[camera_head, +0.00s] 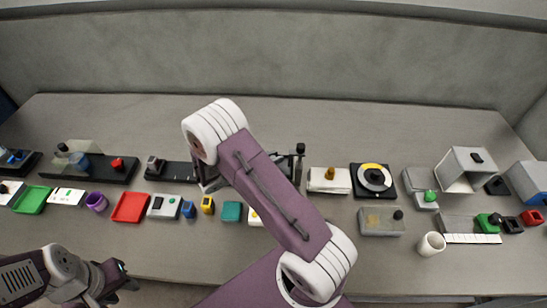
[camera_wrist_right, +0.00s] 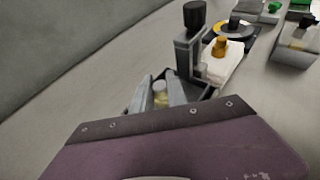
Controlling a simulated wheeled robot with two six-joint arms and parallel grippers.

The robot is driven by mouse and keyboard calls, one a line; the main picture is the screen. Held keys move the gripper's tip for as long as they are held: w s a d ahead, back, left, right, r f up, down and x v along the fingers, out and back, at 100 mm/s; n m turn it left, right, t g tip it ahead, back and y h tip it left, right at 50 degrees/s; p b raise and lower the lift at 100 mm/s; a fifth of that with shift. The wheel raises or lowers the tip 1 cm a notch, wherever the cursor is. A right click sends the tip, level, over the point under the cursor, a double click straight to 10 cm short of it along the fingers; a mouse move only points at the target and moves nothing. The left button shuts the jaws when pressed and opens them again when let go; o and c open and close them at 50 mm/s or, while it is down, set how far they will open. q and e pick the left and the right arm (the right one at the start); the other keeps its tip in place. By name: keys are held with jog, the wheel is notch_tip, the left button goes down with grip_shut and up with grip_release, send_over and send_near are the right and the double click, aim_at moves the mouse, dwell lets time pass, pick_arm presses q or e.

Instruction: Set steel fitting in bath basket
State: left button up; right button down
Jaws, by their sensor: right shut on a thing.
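In the right wrist view, my right gripper (camera_wrist_right: 160,96) is shut on a small pale cylindrical piece (camera_wrist_right: 160,88), which looks like the steel fitting. The fingers hide part of it. They point at a dark, open-topped bath (camera_wrist_right: 200,92) with a grey post and black knob (camera_wrist_right: 194,14) at its side. I cannot tell whether the piece is inside the bath or above it, and no separate basket can be made out. In the head view, my right arm covers most of that bath (camera_head: 297,163). My left gripper (camera_head: 122,278) is at the lower left, away from the bench objects; its jaws are unclear.
A white block with a brass knob (camera_head: 328,181) and a black-and-yellow dial (camera_head: 374,180) stand right of the bath. A red tray (camera_head: 130,208), green tray (camera_head: 31,200) and purple cup (camera_head: 96,202) are at left. A white cup (camera_head: 431,244) stands front right. The bench's back strip is clear.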

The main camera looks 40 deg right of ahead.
jog(key=shift+s+f, duration=0.1)
jog(key=shift+f, duration=0.1)
jog(key=c, duration=1.3)
grip_release()
jog(key=shift+r, duration=0.1)
